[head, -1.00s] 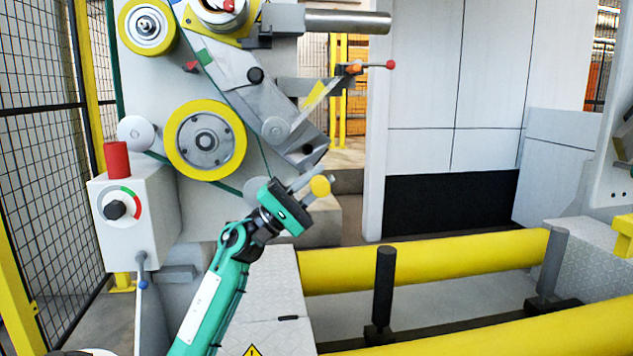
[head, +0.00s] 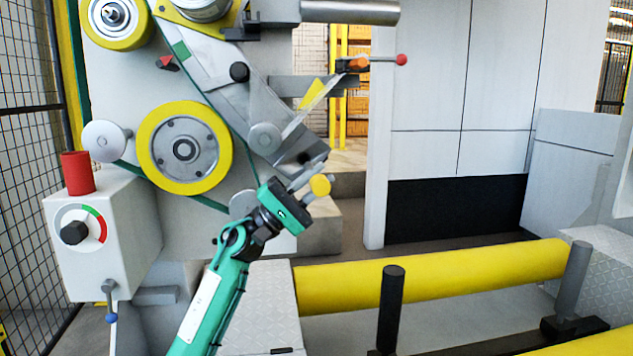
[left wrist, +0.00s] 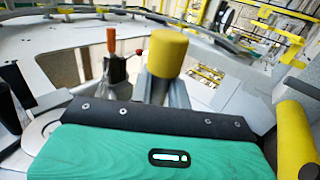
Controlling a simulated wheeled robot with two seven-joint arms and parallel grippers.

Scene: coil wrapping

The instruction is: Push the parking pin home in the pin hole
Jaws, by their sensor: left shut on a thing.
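A yellow-headed pin (head: 320,185), which I take for the parking pin, is between the fingertips of my left gripper (head: 306,187). The gripper is shut on it. In the left wrist view the round yellow head (left wrist: 168,52) stands up beyond the green gripper body, between the grey fingers (left wrist: 172,95). In the head view the gripper is in front of the lower end of the slanted grey arm (head: 290,150) on the machine. I cannot pick out the pin hole. My right gripper is not in view.
A large yellow roller (head: 185,147) and a grey control box (head: 105,235) with a red cylinder (head: 77,172) are at the left. A red-knobbed lever (head: 400,60) sticks out above. A yellow horizontal tube (head: 440,275) and a dark post (head: 391,300) are at the lower right.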

